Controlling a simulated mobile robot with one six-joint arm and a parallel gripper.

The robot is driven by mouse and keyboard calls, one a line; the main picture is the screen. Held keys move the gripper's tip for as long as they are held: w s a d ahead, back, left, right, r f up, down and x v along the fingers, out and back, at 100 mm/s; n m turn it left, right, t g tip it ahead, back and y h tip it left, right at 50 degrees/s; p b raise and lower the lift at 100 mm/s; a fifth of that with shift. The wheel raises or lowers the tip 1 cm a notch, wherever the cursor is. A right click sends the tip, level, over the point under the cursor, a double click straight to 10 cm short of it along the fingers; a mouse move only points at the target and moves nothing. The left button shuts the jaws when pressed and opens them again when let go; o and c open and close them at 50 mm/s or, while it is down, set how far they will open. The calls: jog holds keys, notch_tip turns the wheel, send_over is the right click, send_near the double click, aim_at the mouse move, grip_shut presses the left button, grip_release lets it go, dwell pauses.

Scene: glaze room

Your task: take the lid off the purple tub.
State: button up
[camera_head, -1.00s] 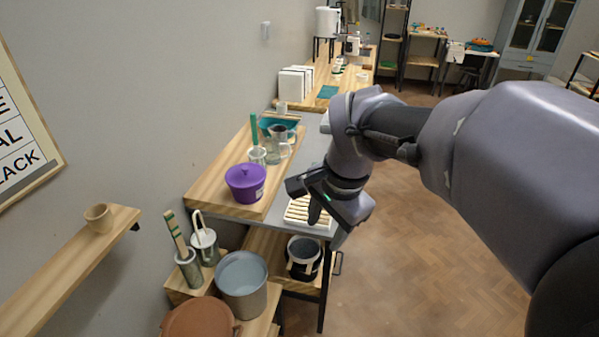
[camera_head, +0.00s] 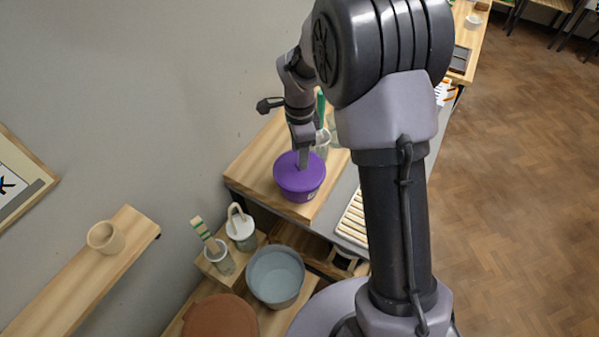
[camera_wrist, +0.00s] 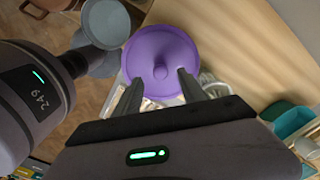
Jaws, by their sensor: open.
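The purple tub (camera_head: 299,184) stands upright on the wooden board of the table, with its purple lid (camera_head: 290,168) on it. In the wrist view the round lid (camera_wrist: 150,50) shows from above, with a small knob (camera_wrist: 161,71) near its middle. My gripper (camera_wrist: 160,82) is open, its two fingers apart on either side of the knob. In the head view my gripper (camera_head: 303,163) points down at the top of the lid. I cannot tell whether the fingers touch the lid, and the knob is hidden there.
A clear jug (camera_head: 334,132) and a cup (camera_head: 321,140) stand behind the tub. A slatted white rack (camera_head: 353,222) lies to the right. The wall is close on the left.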

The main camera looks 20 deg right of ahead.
aim_at(286, 173)
notch_tip(286, 173, down, 3)
jog(key=shift+a+f, duration=0.1)
jog(key=shift+f, duration=0.1)
jog(key=shift+r, duration=0.1)
jog(key=shift+c, duration=0.4)
grip_shut()
